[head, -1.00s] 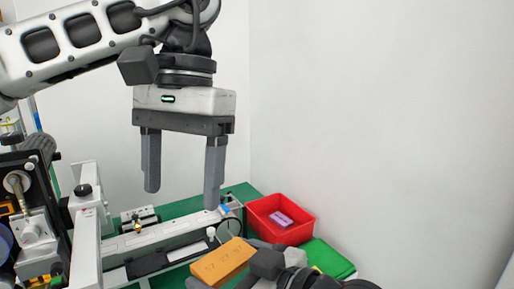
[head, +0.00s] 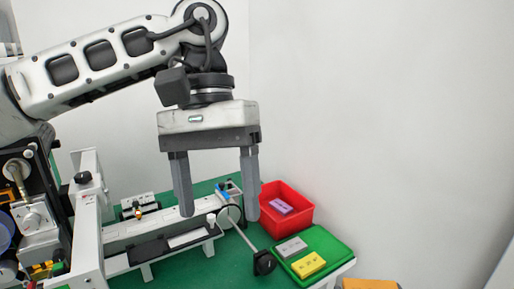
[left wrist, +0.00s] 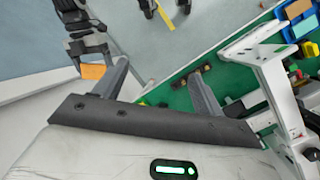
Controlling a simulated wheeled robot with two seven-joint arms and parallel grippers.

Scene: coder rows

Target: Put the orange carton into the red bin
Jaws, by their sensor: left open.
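The orange carton (head: 370,284) shows at the bottom edge of the head view, mostly cut off. It also shows in the left wrist view (left wrist: 93,72), at the end of my dark right gripper (left wrist: 88,48), which looks shut on it; the fingers are hard to make out. The red bin (head: 290,223) stands on the green table against the wall, with a purple block (head: 281,207) inside. My left gripper (head: 218,214) is open and empty, pointing down, just left of the bin in the picture.
A green tray (head: 325,243) with a grey block (head: 291,247) and a yellow block (head: 308,264) lies in front of the bin. A white rail device (head: 150,230) and a tall machine (head: 88,220) fill the left side. White walls close off the back and right.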

